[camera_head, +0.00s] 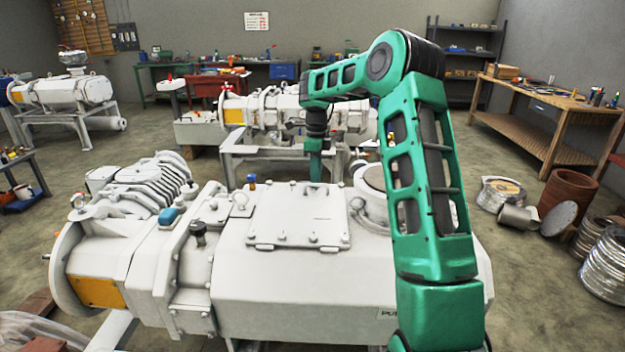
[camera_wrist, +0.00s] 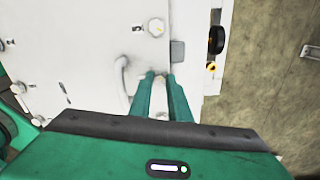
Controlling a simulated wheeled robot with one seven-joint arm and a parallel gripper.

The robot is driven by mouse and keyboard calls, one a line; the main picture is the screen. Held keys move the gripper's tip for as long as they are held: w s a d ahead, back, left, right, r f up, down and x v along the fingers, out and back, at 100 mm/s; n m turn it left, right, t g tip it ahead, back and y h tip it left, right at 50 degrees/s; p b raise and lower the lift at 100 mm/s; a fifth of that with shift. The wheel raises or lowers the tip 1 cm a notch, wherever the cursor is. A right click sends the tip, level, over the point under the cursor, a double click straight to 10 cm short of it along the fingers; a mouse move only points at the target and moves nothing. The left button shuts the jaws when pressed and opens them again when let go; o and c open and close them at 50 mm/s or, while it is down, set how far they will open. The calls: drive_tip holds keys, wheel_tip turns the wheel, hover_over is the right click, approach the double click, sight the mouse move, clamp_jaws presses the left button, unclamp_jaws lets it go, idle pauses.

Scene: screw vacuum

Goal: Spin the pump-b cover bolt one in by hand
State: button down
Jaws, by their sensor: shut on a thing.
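A large white pump (camera_head: 290,275) fills the front of the head view, with a flat cover plate (camera_head: 300,215) on its top. My gripper (camera_head: 316,180) reaches down at the back edge of this cover. In the wrist view my gripper (camera_wrist: 160,76) has its two green fingers close together over the white surface. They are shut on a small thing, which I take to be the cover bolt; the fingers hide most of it. A hex bolt head (camera_wrist: 156,27) shows apart from the fingertips. A white curved handle (camera_wrist: 121,76) lies left of the fingers.
A second white pump (camera_head: 265,108) on a stand is just behind my gripper. A round port (camera_head: 372,178) rises right of the cover. A wooden bench (camera_head: 545,95) and metal ducts (camera_head: 605,265) are at the right. Open floor (camera_head: 510,265) lies between.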

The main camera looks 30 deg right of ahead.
drive_tip(key=shift+w+d+r+m, duration=0.15)
drive_tip(key=shift+w+d+m, duration=0.1)
drive_tip(key=shift+m, duration=0.15)
drive_tip(key=c, duration=1.7)
unclamp_jaws()
drive_tip(key=shift+o, duration=0.2)
drive_tip(key=shift+s+a, duration=0.1)
wheel_tip(320, 180, up, 10)
drive_tip(key=shift+r, duration=0.25)
